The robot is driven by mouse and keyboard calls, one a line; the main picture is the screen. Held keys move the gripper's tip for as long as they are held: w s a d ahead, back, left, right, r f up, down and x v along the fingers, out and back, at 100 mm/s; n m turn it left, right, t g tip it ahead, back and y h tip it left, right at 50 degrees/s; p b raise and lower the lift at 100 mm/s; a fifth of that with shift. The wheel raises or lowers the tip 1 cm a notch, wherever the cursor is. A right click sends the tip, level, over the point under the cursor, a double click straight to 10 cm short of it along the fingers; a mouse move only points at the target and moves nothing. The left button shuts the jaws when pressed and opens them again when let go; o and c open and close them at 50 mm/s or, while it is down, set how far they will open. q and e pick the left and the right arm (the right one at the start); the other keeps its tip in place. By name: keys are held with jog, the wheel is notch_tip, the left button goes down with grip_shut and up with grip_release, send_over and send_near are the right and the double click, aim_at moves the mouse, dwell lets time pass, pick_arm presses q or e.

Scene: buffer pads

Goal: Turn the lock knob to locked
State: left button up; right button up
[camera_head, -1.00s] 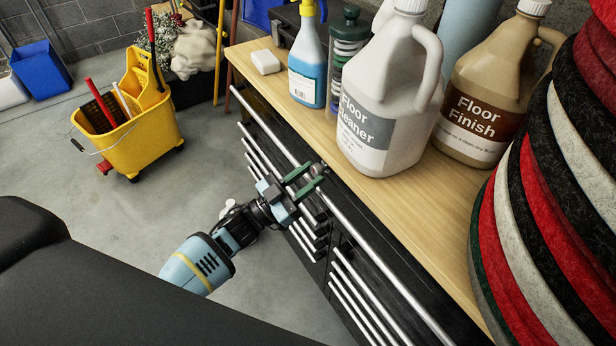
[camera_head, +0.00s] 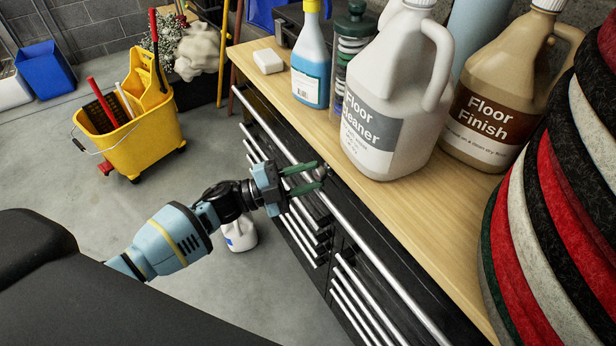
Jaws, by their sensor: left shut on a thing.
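My left gripper (camera_head: 316,175) reaches in from the lower left to the front of the dark tool cabinet (camera_head: 262,118), just below the wooden top. Its two green fingers are closed around a small grey lock knob (camera_head: 321,172) near the long top rail. The knob is mostly hidden between the fingertips, so its turned position cannot be read. My right gripper is not in view.
The wooden top (camera_head: 395,205) holds a floor cleaner jug (camera_head: 395,110), a floor finish jug (camera_head: 500,105), a spray bottle (camera_head: 311,65) and a white block (camera_head: 268,61). Stacked pads (camera_head: 560,190) rise at right. A yellow mop bucket (camera_head: 135,135) and white jug (camera_head: 241,235) stand on the floor.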

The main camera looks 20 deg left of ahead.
pick_arm(q)
jog(key=m, duration=0.1)
jog(key=m+g, duration=0.1)
jog(key=m, duration=0.1)
jog(key=m+y, duration=0.1)
jog(key=shift+a+r+m+g+p, duration=0.1)
jog(key=shift+r+m+g+p, duration=0.2)
jog(key=shift+g, duration=0.1)
jog(key=shift+m, duration=0.9)
jog(key=shift+y+p, duration=0.3)
jog(key=o, duration=1)
jog(key=shift+c, duration=0.2)
jog(key=shift+f, duration=0.1)
